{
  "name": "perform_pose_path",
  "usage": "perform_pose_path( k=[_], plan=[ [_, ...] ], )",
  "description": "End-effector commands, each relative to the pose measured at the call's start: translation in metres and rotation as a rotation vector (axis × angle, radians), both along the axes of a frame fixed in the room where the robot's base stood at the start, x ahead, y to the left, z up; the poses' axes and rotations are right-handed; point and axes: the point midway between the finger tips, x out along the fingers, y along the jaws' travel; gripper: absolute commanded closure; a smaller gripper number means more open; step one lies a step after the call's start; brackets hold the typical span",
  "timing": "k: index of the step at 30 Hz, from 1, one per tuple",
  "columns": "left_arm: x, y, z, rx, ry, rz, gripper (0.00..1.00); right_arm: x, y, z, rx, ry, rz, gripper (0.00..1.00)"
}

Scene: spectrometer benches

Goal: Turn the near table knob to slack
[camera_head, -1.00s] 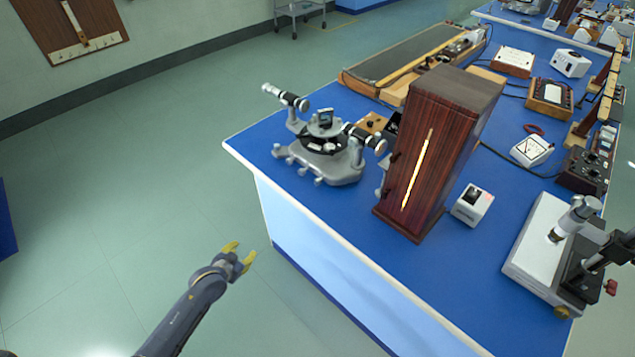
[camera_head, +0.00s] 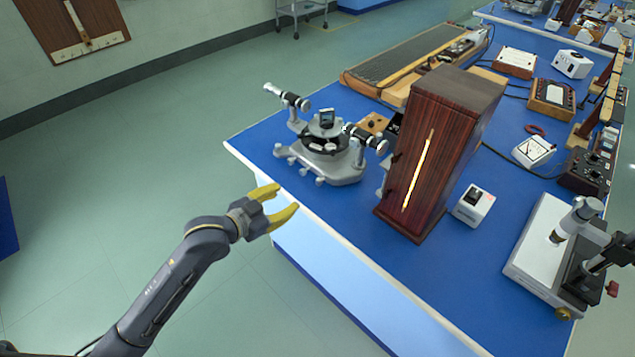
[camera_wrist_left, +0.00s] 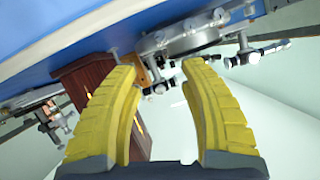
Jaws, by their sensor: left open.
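A grey spectrometer (camera_head: 322,150) stands near the corner of the blue bench, with a round table and a small prism (camera_head: 326,117) on top. Small knobs (camera_head: 319,181) show along the near side of its base; I cannot tell which is the near table knob. My left gripper (camera_head: 281,201) is open and empty at the bench's near edge, apart from the spectrometer. In the left wrist view its yellow fingers (camera_wrist_left: 155,75) are spread, with the spectrometer (camera_wrist_left: 185,38) beyond them, seen tilted. My right gripper is not in view.
A tall dark wooden box with a glowing slit (camera_head: 437,150) stands right of the spectrometer. A small white box (camera_head: 473,206) and a microscope-like instrument (camera_head: 545,250) are farther right. The floor (camera_head: 110,190) left of the bench is clear.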

Motion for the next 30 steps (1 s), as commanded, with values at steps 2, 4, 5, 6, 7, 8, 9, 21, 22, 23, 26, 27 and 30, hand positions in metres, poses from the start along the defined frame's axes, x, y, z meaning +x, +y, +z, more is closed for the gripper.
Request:
perform_pose_path(
  k=[2, 4, 5, 6, 7, 8, 9, 21, 22, 23, 26, 27, 30],
  plan=[
    [0.009, -0.006, -0.003, -0.002, -0.001, 0.001, 0.57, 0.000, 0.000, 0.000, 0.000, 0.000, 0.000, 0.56],
    [0.018, -0.013, -0.008, -0.004, 0.000, 0.001, 0.57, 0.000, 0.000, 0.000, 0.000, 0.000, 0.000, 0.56],
    [0.022, -0.016, -0.009, -0.003, 0.000, 0.001, 0.57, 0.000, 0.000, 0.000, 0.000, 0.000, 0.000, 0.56],
    [0.028, -0.019, -0.012, -0.003, 0.000, 0.001, 0.57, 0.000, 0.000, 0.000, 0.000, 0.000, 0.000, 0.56],
    [0.032, -0.022, -0.014, -0.004, -0.001, 0.000, 0.57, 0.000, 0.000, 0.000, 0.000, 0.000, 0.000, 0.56],
    [0.036, -0.026, -0.017, -0.004, 0.001, 0.001, 0.57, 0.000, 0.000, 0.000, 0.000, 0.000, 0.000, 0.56],
    [0.042, -0.029, -0.019, -0.003, -0.001, 0.000, 0.57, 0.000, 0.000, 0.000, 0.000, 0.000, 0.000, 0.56],
    [0.095, -0.066, -0.045, -0.004, 0.000, 0.001, 0.57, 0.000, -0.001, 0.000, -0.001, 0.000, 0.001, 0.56],
    [0.099, -0.068, -0.046, -0.002, -0.001, 0.000, 0.57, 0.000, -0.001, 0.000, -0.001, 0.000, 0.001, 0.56],
    [0.101, -0.070, -0.048, -0.001, 0.000, 0.000, 0.57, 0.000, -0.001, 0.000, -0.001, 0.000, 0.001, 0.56],
    [0.110, -0.076, -0.053, -0.003, 0.000, 0.000, 0.57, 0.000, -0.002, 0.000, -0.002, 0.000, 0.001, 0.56],
    [0.113, -0.078, -0.054, -0.002, -0.001, 0.000, 0.57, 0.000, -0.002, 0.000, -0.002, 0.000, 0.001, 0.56],
    [0.119, -0.082, -0.057, -0.001, 0.000, 0.000, 0.57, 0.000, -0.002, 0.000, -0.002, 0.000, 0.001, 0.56]
  ],
)
